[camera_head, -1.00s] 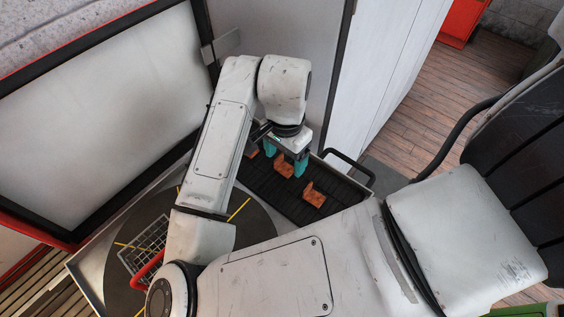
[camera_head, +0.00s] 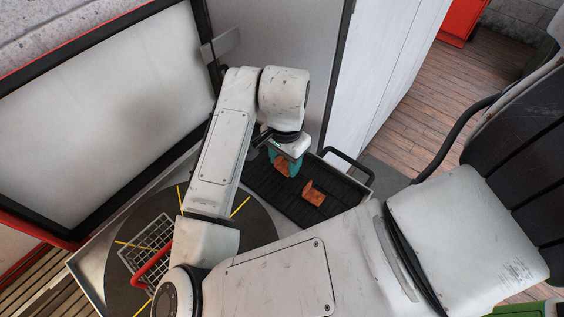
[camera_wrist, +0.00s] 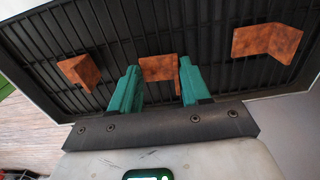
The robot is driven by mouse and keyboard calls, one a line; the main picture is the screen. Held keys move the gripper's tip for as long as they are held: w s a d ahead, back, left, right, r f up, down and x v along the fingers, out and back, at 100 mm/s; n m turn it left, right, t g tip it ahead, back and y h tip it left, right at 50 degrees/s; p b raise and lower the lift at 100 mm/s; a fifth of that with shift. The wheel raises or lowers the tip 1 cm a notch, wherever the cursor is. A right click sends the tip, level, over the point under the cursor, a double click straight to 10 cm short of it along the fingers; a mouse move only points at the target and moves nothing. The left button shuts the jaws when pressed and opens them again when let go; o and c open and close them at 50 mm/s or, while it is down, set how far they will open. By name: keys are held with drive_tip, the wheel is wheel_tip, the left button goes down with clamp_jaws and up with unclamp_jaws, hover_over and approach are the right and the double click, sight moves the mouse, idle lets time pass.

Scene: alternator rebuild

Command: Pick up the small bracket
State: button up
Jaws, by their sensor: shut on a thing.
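Three orange-brown, rusty-looking L-shaped brackets show in the wrist view. The middle bracket (camera_wrist: 158,68) is between the teal fingers of my gripper (camera_wrist: 160,78), which is shut on it. In the head view this bracket (camera_head: 282,168) shows below my gripper (camera_head: 285,160), partly covered by the fingers. I cannot tell whether it touches the tray. A larger-looking bracket (camera_wrist: 267,42) lies to the right. The head view shows one free bracket (camera_head: 314,194).
The brackets are in a black ribbed tray (camera_head: 265,188) with a dark handle (camera_head: 349,162). A round dark plate (camera_head: 255,226) with yellow marks and a wire basket (camera_head: 146,246) stand to the left. A white panel (camera_head: 275,45) rises behind the tray.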

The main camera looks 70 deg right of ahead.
drive_tip(key=shift+c, duration=0.7)
drive_tip(key=shift+r, duration=0.1)
